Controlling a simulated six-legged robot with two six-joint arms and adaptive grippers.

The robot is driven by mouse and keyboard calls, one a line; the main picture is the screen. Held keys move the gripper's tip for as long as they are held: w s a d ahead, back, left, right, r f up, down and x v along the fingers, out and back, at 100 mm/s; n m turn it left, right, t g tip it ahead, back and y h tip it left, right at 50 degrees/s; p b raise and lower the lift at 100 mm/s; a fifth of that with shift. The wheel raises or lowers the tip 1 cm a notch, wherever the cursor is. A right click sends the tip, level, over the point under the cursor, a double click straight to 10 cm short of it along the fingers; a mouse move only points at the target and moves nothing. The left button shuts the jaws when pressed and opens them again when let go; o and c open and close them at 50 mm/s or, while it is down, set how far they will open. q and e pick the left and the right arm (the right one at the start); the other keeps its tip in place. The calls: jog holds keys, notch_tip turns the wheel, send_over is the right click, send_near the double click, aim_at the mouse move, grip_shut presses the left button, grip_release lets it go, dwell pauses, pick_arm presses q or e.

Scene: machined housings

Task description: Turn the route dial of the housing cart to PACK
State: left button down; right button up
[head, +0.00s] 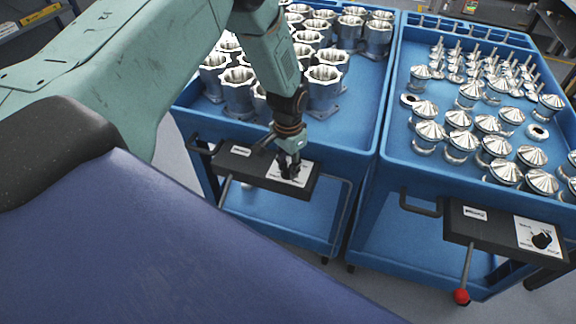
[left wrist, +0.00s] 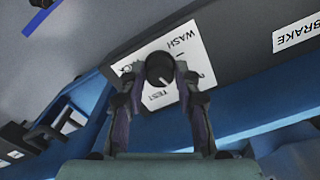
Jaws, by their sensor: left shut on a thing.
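The housing cart (head: 232,127) is the blue left cart, loaded with machined housings (head: 238,90). Its dark front panel (head: 240,165) carries a white dial plate (head: 302,174). My left gripper (head: 289,170) reaches down onto this plate and hides most of the dial. In the left wrist view the round black route dial (left wrist: 159,67) sits between the fingertips of my left gripper (left wrist: 160,76), which is shut on it. A short white mark on the dial points toward the picture's lower right. WASH and TEST are readable on the plate (left wrist: 196,68); a third word is mostly hidden by a finger. My right gripper is not in view.
A second blue cart (head: 400,155) stands close on the right, holding cone-topped parts (head: 458,120) and stemmed parts. It has its own black dial (head: 541,240) and a red-knobbed lever (head: 461,296). A BRAKE label (left wrist: 303,32) lies beside the gripped dial's plate.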

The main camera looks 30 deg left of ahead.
pick_arm(q)
jog(key=m, duration=0.2)
jog(key=m+b, duration=0.1)
jog(key=m, duration=0.2)
jog(key=shift+s+f+m, duration=0.2)
jog(key=shift+m, duration=0.1)
jog(key=m+b, duration=0.2)
jog(key=m, duration=0.3)
jog(key=m+b, duration=0.1)
jog(key=m, duration=0.4)
jog(key=shift+m, duration=0.4)
jog(key=m+b, duration=0.1)
jog(key=m, duration=0.3)
jog(key=shift+m, duration=0.6)
jog(key=c, duration=1.4)
grip_release()
jog(key=o, duration=0.4)
jog(key=shift+w, duration=0.1)
jog(key=shift+o, duration=0.2)
jog(key=shift+r, duration=0.1)
